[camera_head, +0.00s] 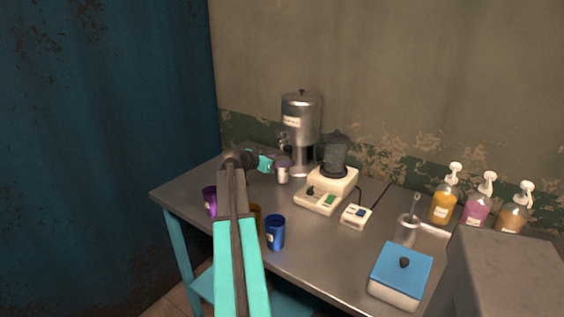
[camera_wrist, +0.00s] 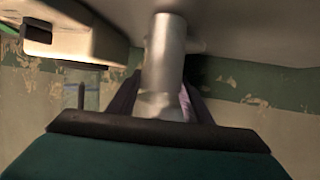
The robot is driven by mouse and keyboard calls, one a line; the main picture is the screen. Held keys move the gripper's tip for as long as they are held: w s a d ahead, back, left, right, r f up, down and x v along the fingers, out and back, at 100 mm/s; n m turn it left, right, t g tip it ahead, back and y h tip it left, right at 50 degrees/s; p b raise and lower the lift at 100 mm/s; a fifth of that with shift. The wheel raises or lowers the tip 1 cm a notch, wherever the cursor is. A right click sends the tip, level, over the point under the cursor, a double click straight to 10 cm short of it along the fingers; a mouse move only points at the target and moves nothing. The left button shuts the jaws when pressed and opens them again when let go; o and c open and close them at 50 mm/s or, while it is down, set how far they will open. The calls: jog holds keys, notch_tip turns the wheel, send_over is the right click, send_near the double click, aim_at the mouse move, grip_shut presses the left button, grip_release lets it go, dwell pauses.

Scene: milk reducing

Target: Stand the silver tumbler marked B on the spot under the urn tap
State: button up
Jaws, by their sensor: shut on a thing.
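The silver tumbler (camera_head: 283,176) is in my gripper (camera_head: 284,163), low over the table, in front of the urn and below its tap. My gripper is shut on its upper part. The letter on it is too small to read, and I cannot tell whether its base touches the surface. The steel urn (camera_head: 300,118) stands at the back of the table on a stand; its tap (camera_head: 283,139) faces left and forward. The spot under the tap is hidden by the gripper and tumbler.
A purple tumbler (camera_head: 209,202), a gold tumbler (camera_head: 257,215) and a blue tumbler (camera_head: 275,233) stand near the front edge. A blender (camera_head: 333,182) is close right of the urn. A white switch box (camera_head: 356,216), blue-lidded box (camera_head: 400,270) and pump bottles (camera_head: 475,210) are further right.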

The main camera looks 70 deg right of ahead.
jog(key=shift+f, duration=0.2)
jog(key=shift+w+f, duration=0.1)
jog(key=shift+f, duration=0.05)
jog(key=o, duration=1.2)
jog(key=shift+c, duration=0.2)
jog(key=shift+a+r, duration=0.2)
jog(key=b+v, duration=0.1)
jog(key=v, duration=0.6)
